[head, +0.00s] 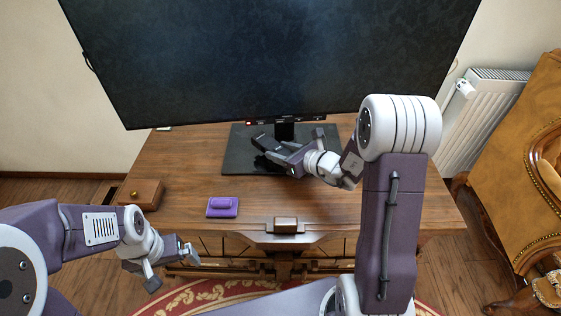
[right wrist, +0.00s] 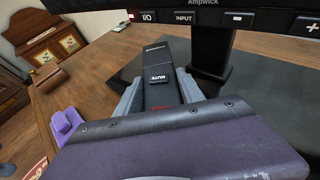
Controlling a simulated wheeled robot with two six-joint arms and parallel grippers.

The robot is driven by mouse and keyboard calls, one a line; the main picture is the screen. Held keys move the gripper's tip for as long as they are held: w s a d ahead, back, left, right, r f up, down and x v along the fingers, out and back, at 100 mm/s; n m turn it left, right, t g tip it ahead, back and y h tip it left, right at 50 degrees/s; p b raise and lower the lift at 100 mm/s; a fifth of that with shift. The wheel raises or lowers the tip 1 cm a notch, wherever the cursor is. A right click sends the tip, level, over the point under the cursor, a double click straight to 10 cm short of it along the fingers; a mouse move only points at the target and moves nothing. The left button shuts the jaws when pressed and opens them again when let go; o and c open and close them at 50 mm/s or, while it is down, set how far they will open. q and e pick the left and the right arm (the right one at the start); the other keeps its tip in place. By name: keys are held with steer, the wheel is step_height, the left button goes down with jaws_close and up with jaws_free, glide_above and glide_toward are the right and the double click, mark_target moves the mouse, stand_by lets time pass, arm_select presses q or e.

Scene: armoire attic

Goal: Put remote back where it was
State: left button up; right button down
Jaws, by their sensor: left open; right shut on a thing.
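The remote (right wrist: 158,75) is a dark, long handset with a "MUTE" label, seen in the right wrist view. My right gripper (right wrist: 157,98) is shut on it, with a grey finger along each side. In the head view my right gripper (head: 274,150) is over the left part of the monitor's black base (head: 238,155), and the remote's dark end (head: 265,141) shows just beyond the fingers. I cannot tell whether the remote touches the base or the table. My left gripper (head: 172,270) is open and empty in front of the table's left front edge.
A large monitor (head: 270,55) stands at the back of the wooden table (head: 180,165). A purple object (head: 222,207) lies near the table's front, and a small wooden box (head: 141,193) sits at its left edge. The tabletop between them and the base is clear. An armchair (head: 535,180) is at right.

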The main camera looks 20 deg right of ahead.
step_height(320, 180, down, 4)
steer(key=shift+f+b, duration=0.1)
steer(key=shift+b, duration=0.9)
steer(key=c, duration=0.7)
jaws_free()
